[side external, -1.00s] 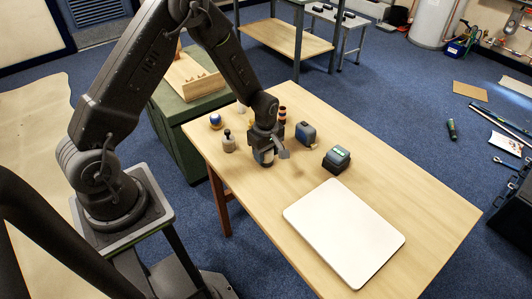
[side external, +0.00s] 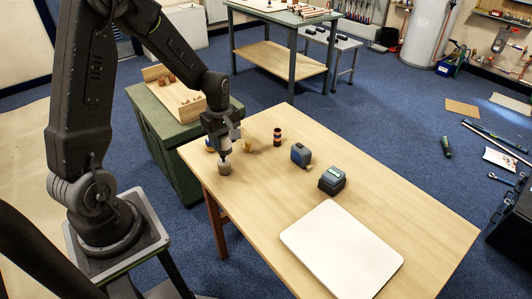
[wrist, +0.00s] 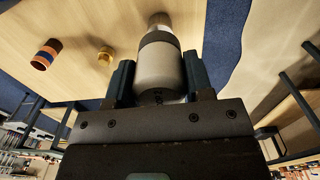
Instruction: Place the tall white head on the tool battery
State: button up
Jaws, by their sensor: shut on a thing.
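My gripper (side external: 221,142) is shut on the tall white head (wrist: 160,70), a pale cylinder with a dark band at its far end, held upright. I cannot tell whether the two touch. The tool battery (side external: 332,181), a dark block with a teal top, stands well to the right, with nothing on it.
A blue tool (side external: 301,154) stands left of the battery. A dark and orange cylinder (side external: 277,137) and a small brass piece (side external: 249,146) stand right of my gripper. A white board (side external: 342,250) lies at the front right.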

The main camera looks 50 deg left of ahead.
jog(key=shift+w+r, duration=0.15)
jog(key=shift+w, duration=0.1)
jog(key=w+d+r+m, duration=0.25)
jog(key=w+d, duration=0.35)
jog(key=w, duration=0.3)
jog(key=w+d+r+m, duration=0.1)
jog(key=w+d+r, duration=0.4)
jog(key=w, duration=0.4)
send_over(334, 173)
jog(key=f, duration=0.7)
jog(key=shift+s+a+f, duration=0.1)
jog(key=shift+a+f, duration=0.2)
jog(key=shift+a, duration=0.1)
jog(key=shift+d+f, duration=0.3)
jog(key=shift+d, duration=0.1)
jog(key=shift+f, duration=1.95)
jog(key=shift+f, duration=0.1)
jog(key=o, duration=1)
